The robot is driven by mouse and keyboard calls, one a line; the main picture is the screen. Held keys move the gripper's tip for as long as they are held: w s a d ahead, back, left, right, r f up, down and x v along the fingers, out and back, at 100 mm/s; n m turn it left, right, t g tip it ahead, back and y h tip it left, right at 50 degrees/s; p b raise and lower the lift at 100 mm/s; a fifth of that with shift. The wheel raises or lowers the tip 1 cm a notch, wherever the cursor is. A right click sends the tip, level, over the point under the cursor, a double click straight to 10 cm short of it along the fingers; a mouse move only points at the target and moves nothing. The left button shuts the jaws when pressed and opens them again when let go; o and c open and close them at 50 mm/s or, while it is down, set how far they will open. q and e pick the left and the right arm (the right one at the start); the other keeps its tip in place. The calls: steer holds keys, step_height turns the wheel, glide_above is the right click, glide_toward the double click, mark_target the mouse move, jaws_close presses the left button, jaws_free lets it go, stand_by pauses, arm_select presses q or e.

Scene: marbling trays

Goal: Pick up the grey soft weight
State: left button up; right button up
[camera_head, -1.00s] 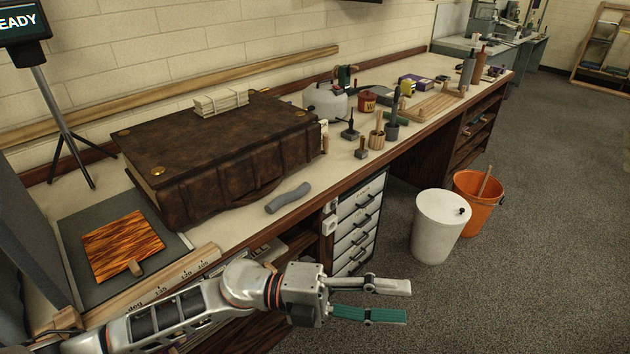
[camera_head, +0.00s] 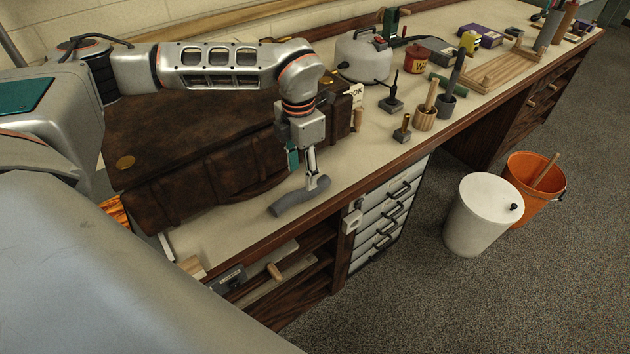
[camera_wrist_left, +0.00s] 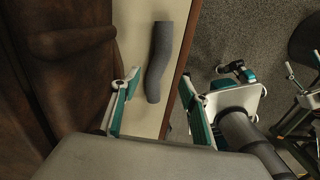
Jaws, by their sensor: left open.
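The grey soft weight (camera_head: 299,197) is a slightly bent, matte roll lying on the bench top, between the big brown book and the front edge. My left gripper (camera_head: 306,175) points down at it in the head view, with one fingertip in front of part of the weight. In the left wrist view, the weight (camera_wrist_left: 159,62) lies ahead of the open left gripper (camera_wrist_left: 157,98), in line with the gap between its fingers and nearer the left finger. The fingers are apart and hold nothing; whether they touch the weight I cannot tell. My right gripper does not show.
Drawers (camera_head: 385,220) and a white bin (camera_head: 482,215) are below the bench edge.

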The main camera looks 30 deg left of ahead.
mark_target(301, 191)
arm_select(q)
steer(key=shift+w+a+f, duration=0.1)
steer(key=shift+a+f, duration=0.1)
steer(key=shift+a, duration=0.05)
steer(key=shift+s+d+f, duration=0.1)
steer(key=shift+s+f, duration=0.05)
steer(key=shift+f, duration=0.45)
steer(key=shift+s+f, duration=0.1)
steer(key=shift+f, duration=2.85)
jaws_close()
